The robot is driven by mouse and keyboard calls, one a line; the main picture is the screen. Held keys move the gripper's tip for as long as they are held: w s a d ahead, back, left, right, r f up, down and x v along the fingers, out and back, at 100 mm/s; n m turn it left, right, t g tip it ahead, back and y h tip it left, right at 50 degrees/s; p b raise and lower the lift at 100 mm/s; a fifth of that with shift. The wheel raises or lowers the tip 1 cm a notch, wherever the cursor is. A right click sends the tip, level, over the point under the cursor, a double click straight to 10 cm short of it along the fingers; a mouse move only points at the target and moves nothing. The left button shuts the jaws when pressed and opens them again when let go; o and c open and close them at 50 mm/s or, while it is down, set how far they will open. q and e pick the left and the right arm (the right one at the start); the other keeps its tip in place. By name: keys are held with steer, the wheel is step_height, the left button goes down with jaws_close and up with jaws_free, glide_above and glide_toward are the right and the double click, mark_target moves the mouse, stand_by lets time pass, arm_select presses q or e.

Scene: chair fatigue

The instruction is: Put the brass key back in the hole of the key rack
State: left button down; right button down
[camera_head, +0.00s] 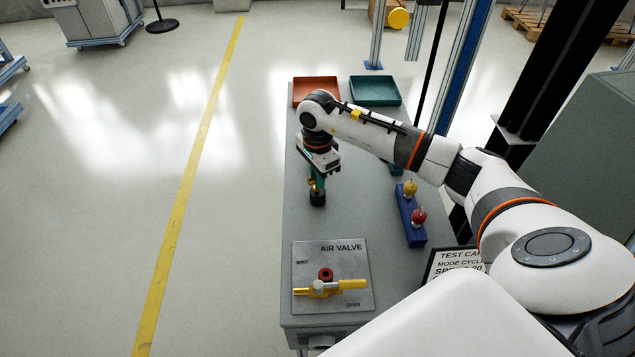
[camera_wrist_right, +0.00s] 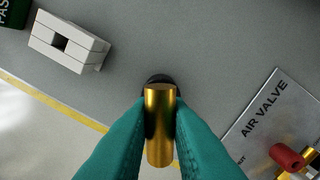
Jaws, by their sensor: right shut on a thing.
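My right gripper (camera_head: 317,186) hangs over the middle of the grey bench, fingers downward. Its teal fingers, also in the right wrist view (camera_wrist_right: 160,120), are shut on a brass cylindrical piece, which I take as the brass key (camera_wrist_right: 160,140). A dark round part (camera_head: 318,199) shows just below the fingertips; I cannot tell whether it touches the bench. A long blue block (camera_head: 405,215), which looks like the key rack, lies to the right of the gripper, apart from it. It carries a brass-topped and a red-topped piece. No empty hole can be made out. My left gripper is not in view.
An air valve panel (camera_head: 333,250) with a yellow handle lies on the near bench. An orange tray (camera_head: 316,80) and a teal tray (camera_head: 375,79) stand at the far end. A light grey block (camera_wrist_right: 68,42) with a square opening shows in the wrist view. A sign (camera_head: 455,262) stands near right.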

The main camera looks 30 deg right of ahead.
steer(key=shift+r+p, duration=0.9)
steer(key=shift+r, duration=0.8)
steer(key=shift+r, duration=0.1)
steer(key=shift+r+p, duration=1.05)
steer(key=shift+r, duration=0.85)
